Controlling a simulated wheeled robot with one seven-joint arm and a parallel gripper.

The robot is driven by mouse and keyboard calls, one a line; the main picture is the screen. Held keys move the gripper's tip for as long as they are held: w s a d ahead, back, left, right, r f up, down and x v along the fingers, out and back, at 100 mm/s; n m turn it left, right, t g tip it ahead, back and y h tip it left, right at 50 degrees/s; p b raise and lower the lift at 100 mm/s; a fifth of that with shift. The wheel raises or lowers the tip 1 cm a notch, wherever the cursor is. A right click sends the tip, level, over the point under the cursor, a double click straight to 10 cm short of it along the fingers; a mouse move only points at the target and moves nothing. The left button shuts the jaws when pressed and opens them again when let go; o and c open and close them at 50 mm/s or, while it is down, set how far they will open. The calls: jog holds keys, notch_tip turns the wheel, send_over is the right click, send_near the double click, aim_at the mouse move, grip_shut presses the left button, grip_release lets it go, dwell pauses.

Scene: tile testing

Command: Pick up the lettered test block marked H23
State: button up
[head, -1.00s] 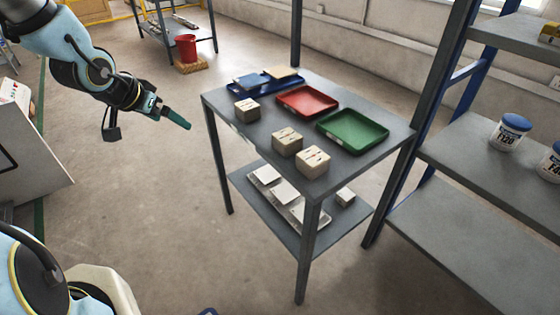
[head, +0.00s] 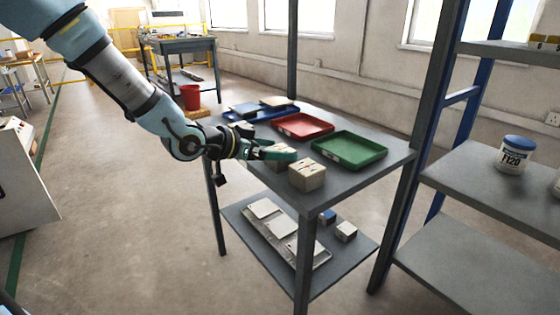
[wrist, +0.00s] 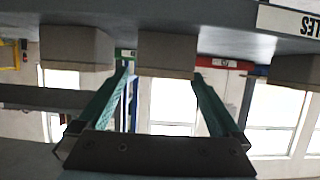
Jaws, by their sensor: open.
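Pale lettered blocks stand on the table top. The nearest block (head: 307,176) is clear in the head view; a second block (head: 281,166) is partly hidden behind my gripper (head: 288,153). A third is hidden by my arm. In the upside-down wrist view, the blocks are the left block (wrist: 77,48), the middle block (wrist: 167,54) and the right block (wrist: 297,70). My open green fingers (wrist: 161,72) point at the middle block, which shows between the tips; I cannot tell whether they touch it. No marking is readable, so I cannot tell which is H23.
The lower shelf (head: 285,268) holds tiles and small blocks. A rack with a white tub (head: 514,155) stands at the right.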

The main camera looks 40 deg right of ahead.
aim_at(289, 151)
jog(key=x, duration=0.5)
jog(key=shift+w+f+b, duration=0.2)
jog(key=shift+f+b, duration=0.05)
jog(key=shift+b, duration=0.1)
grip_shut()
dwell(0.5)
